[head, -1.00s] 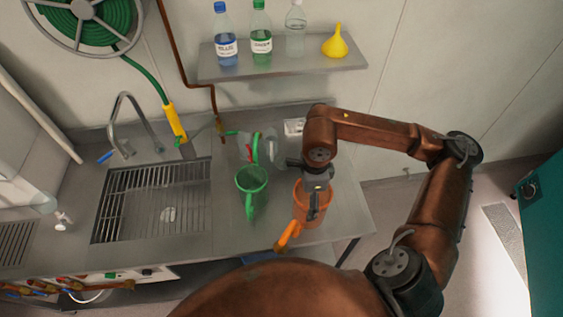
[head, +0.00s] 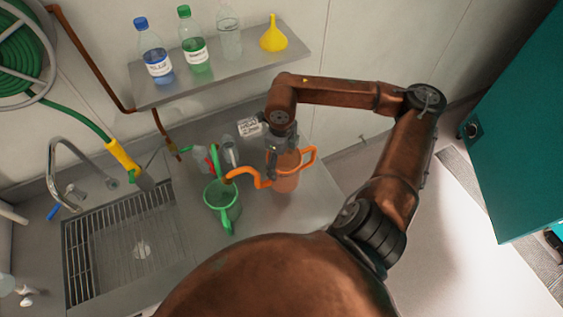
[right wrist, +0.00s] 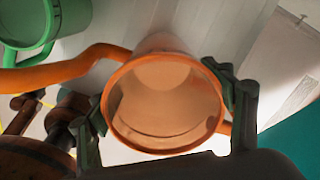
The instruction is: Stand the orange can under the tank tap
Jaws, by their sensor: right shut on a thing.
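The orange can (head: 287,172) is in my right gripper (head: 284,150) near the right part of the steel counter. Its spout points left towards the green can and its handle is on the right. The right wrist view looks into its open, empty-looking top (right wrist: 165,105), with one finger of my right gripper (right wrist: 165,112) at each side of the rim. I cannot tell whether its base touches the counter. I cannot make out a tank with a tap in these views. My left gripper is not in view.
A green can (head: 222,200) stands just left of the orange spout. Behind are clear and red items and a small white labelled box (head: 249,127). A shelf (head: 215,75) holds bottles and a yellow funnel (head: 273,36). A sink tap (head: 62,150) is left; a teal cabinet (head: 510,130) is right.

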